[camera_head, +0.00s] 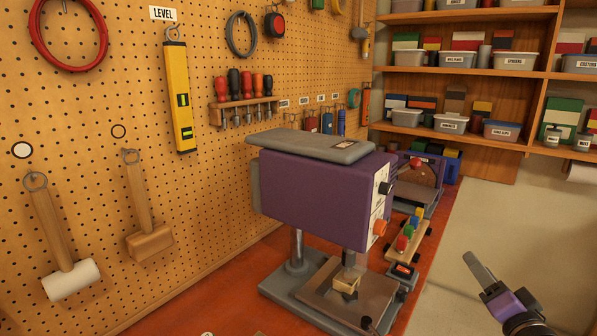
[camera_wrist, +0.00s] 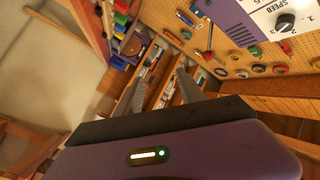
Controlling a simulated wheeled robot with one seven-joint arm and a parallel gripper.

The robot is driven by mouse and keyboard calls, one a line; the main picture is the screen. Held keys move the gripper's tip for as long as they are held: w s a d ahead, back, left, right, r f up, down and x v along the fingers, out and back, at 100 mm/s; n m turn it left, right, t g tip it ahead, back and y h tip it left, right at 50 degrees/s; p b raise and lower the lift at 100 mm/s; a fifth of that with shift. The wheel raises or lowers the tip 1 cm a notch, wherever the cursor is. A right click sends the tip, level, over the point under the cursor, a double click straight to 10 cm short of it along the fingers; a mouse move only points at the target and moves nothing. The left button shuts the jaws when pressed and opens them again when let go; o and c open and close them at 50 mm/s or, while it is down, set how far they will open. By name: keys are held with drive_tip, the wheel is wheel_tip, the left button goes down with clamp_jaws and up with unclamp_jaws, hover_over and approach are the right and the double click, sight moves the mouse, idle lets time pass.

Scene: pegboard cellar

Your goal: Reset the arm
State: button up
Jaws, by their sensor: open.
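My gripper (camera_head: 473,262) shows at the lower right of the head view, with a grey finger pointing up and left and a purple body behind it. It is over the pale floor, to the right of the red workbench (camera_head: 225,300) and apart from it. In the wrist view my gripper (camera_wrist: 160,76) has its two grey fingers spread, with nothing between them. Much of my arm is outside the head view.
A purple drill press (camera_head: 315,200) stands on the workbench. Pegboard tools hang at left. Shelves with bins (camera_head: 450,123) are at the back. The floor (camera_head: 490,220) looks clear.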

drive_tip(key=s+a+f+n+h, duration=0.15)
drive_tip(key=s+f, duration=0.25)
drive_tip(key=s, duration=0.4)
drive_tip(key=s+a+f+n+h, duration=0.1)
drive_tip(key=s+a+f, duration=0.25)
drive_tip(key=s, duration=0.45)
drive_tip(key=s+a+f+n+g+y, duration=0.1)
drive_tip(key=s+a, duration=0.3)
drive_tip(key=s, duration=0.6)
drive_tip(key=s+a+f+n+g+y, duration=0.1)
drive_tip(key=s+a+f+n, duration=0.1)
drive_tip(key=s, duration=0.9)
drive_tip(key=s+a+f+n+g+y, duration=0.1)
drive_tip(key=s+a+f+n, duration=0.1)
drive_tip(key=s+a, duration=0.4)
drive_tip(key=s+n, duration=0.1)
drive_tip(key=s, duration=0.3)
drive_tip(key=shift+s+a+g, duration=0.2)
drive_tip(key=shift+a+g, duration=0.05)
drive_tip(key=shift+g, duration=0.05)
